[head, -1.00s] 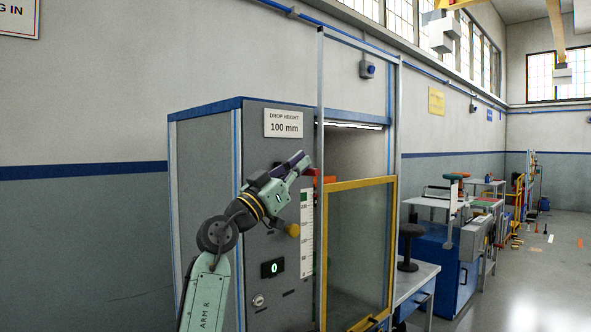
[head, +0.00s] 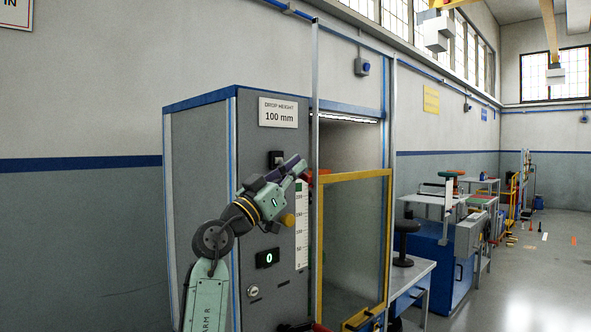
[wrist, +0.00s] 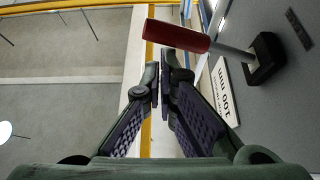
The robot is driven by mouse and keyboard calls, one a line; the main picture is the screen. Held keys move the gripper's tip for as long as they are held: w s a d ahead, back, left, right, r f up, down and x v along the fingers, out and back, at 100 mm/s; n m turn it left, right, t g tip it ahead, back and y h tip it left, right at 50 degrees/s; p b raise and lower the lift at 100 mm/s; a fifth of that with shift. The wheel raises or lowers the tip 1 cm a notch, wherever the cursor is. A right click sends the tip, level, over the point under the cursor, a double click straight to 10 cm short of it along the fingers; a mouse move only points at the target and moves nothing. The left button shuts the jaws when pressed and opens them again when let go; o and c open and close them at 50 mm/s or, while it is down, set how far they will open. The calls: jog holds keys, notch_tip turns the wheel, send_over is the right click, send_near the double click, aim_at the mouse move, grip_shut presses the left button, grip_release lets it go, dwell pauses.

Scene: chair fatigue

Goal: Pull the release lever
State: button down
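The release lever is a red handle (wrist: 178,35) on a steel rod, fixed to a black mount (wrist: 266,58) on the cabinet face in the wrist view. My gripper (wrist: 161,82) has its two fingers almost together, with a narrow empty gap. The handle lies beyond the fingertips and is not between them. In the head view my gripper (head: 300,164) is in front of the cabinet's upper face. A bit of red (head: 308,178) shows by its tip, and the black mount (head: 276,158) is above it. Contact with the handle cannot be told.
The grey cabinet (head: 200,200) carries a "100 mm" drop height sign (head: 278,112), a yellow knob (head: 288,220) and a green display (head: 267,258). A yellow-framed clear guard (head: 350,245) stands just right of my gripper. Benches and open floor lie farther right.

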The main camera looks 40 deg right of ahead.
jog(key=shift+f, duration=0.1)
notch_tip(320, 180, up, 4)
jog(key=s+p, duration=0.1)
jog(key=p, duration=0.2)
jog(key=b+v, duration=0.4)
jog(key=v, duration=0.6)
jog(key=shift+w+a, duration=0.5)
jog(key=shift+w, duration=0.1)
jog(key=shift+w, duration=0.1)
